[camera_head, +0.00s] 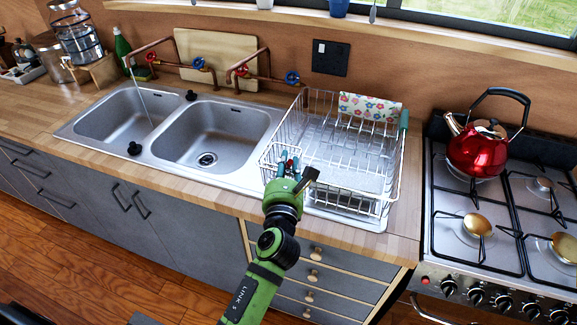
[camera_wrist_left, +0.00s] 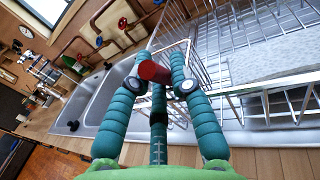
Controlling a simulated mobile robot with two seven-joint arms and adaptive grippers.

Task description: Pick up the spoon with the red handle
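The spoon's red handle (camera_wrist_left: 155,72) stands up at the cutlery holder of the dish rack, and its upper end shows between my fingertips in the left wrist view. The rest of the spoon is hidden. My left gripper (camera_head: 289,165) is at the front left corner of the rack. In the left wrist view its teal fingers (camera_wrist_left: 160,82) reach out nearly straight on both sides of the handle, with a third finger below. They look open; I cannot tell whether any finger touches the handle. My right gripper is in neither view.
The white wire dish rack (camera_head: 384,205) has raised wires close to my gripper. A flowered cloth (camera_head: 369,107) hangs at its back. A double sink (camera_head: 176,172) lies left. A red kettle (camera_head: 478,153) stands on the stove (camera_head: 452,256) at right. Drawers (camera_head: 330,272) are below.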

